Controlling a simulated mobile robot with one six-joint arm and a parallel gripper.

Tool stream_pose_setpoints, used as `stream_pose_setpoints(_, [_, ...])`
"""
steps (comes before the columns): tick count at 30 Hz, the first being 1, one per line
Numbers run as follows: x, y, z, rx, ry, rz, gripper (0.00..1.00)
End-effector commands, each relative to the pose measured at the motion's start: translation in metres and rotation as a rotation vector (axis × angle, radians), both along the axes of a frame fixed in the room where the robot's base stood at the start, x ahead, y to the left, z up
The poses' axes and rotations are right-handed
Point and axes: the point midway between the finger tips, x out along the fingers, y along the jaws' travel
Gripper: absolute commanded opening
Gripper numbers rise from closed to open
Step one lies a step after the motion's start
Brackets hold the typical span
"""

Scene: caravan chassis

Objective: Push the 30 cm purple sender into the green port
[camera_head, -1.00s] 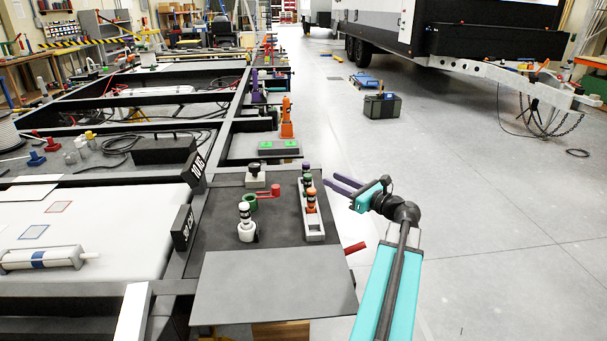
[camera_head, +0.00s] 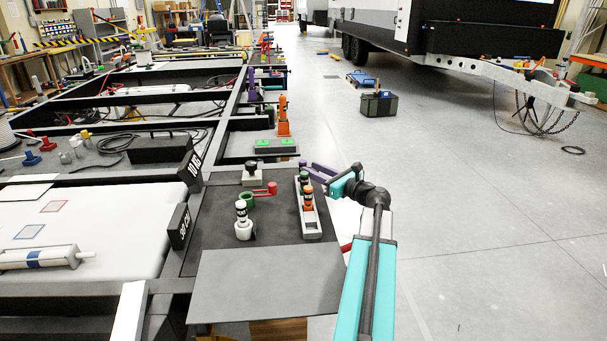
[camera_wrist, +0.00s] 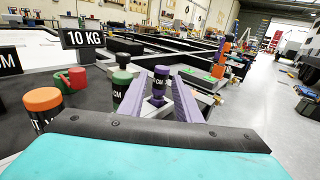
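The purple sender (camera_wrist: 160,84) stands upright in the wrist view, with dark bands and a partly hidden label. It also shows at the far end of the grey rack in the head view (camera_head: 303,164). My gripper (camera_head: 313,169) is at the rack's far end. Its two purple fingers are apart, one on each side of the sender in the wrist view (camera_wrist: 160,78). I cannot tell whether they touch it. The green port (camera_head: 247,202) is a ring on the dark board, left of the rack, with a red lever-like part (camera_head: 267,189) beside it.
The grey rack (camera_head: 312,232) also holds an orange sender (camera_head: 308,198) and a green sender (camera_head: 304,181). A white port with a sender (camera_head: 243,224) and a black-topped piece (camera_head: 250,174) stand nearby. The front plate is clear.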

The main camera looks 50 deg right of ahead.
Motion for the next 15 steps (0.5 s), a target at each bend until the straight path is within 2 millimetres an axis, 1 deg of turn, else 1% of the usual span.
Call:
stream_pose_setpoints(3, [0.0038,-0.0001,0.0001,0.000,0.000,0.000,0.31])
stream_pose_setpoints(12, [0.0038,-0.0003,0.0001,0.000,0.000,-0.001,0.31])
stream_pose_setpoints(15, [0.0079,-0.0010,-0.0003,0.000,0.000,0.000,0.31])
